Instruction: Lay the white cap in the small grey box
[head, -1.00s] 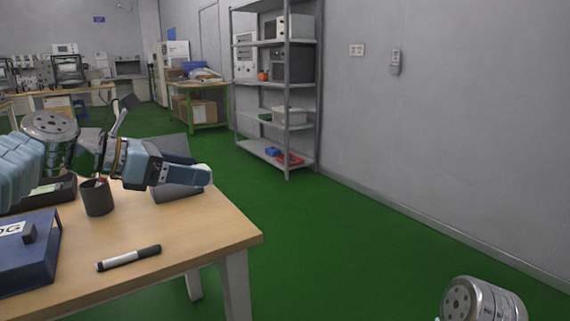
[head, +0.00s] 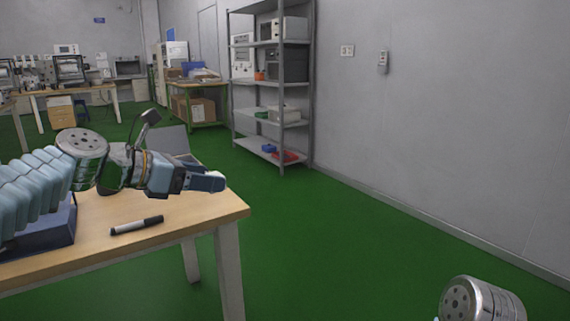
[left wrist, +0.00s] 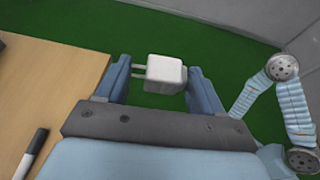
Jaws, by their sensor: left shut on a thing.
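My left gripper (head: 216,183) is above the right part of the wooden table, its fingers pointing right. In the left wrist view its two fingers (left wrist: 158,82) hold a white block (left wrist: 165,75) between them. The block has two thin prongs on its left side and looks more like a plug than a plain cap. My right gripper is out of view.
A black and white marker (head: 137,225) lies near the front edge of the table (head: 200,212). A blue box (head: 48,235) at the left is partly behind my arm. A metal shelf (head: 283,125) stands by the wall. Green floor is clear right of the table.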

